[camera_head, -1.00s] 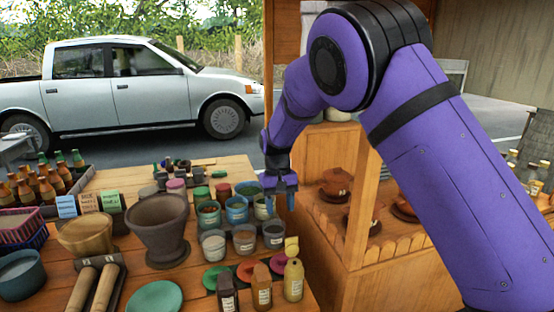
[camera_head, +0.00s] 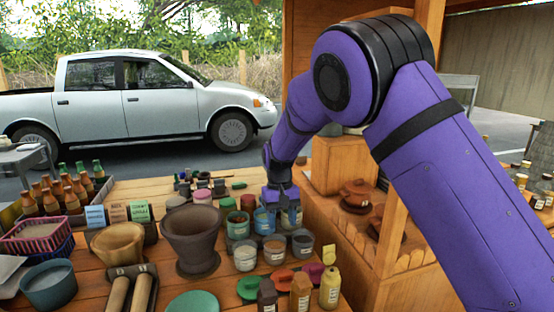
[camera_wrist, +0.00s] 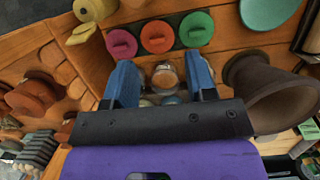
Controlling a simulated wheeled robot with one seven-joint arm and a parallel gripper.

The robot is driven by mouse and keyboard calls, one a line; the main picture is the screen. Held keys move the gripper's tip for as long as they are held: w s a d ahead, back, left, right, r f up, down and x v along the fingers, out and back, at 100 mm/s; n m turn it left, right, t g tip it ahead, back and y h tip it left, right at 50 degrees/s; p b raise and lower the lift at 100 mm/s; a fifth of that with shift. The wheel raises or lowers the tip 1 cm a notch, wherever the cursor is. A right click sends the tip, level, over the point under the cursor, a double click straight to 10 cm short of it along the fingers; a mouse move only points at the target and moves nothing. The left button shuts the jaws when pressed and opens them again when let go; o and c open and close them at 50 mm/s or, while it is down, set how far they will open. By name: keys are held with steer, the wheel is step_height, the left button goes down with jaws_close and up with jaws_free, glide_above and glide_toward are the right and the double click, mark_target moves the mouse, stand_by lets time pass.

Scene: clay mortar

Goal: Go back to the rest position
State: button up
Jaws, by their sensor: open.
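My gripper (camera_head: 283,205) hangs at the end of the purple arm, above the right rear part of the wooden stall table. In the wrist view its two blue fingers (camera_wrist: 160,85) stand apart with nothing held between them. Small jars, among them a grey one (camera_head: 302,243), stand close below and in front of it. The clay mortar (camera_head: 192,236) stands upright on the table to the left of the gripper, apart from it; it also shows at the right of the wrist view (camera_wrist: 282,92).
A wooden bowl (camera_head: 117,243), a green dish (camera_head: 193,303) and labelled bottles (camera_head: 300,290) crowd the table. Several coloured lids (camera_wrist: 196,29) lie near the jars. A wooden shelf with brown clay pots (camera_head: 357,194) stands to the right. A silver pickup (camera_head: 140,100) is parked behind.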

steer(key=s+d+r+m+t+y, duration=0.1)
steer(key=s+d+r+t, duration=0.1)
steer(key=s+d+r, duration=0.6)
steer(key=s+d+r+m+t+y, duration=0.1)
steer(key=s+d+r, duration=0.3)
steer(key=d+r, duration=0.75)
steer(key=s+d+r+t, duration=0.1)
steer(key=s+d, duration=0.2)
steer(key=s, duration=0.4)
steer(key=s+d+r+t+h, duration=0.1)
steer(key=s+d+t, duration=0.1)
steer(key=s, duration=0.6)
steer(key=s+d+r+m+t, duration=0.1)
steer(key=s+d, duration=0.4)
steer(key=s, duration=0.3)
steer(key=shift+s+t, duration=0.25)
steer(key=shift+t, duration=0.05)
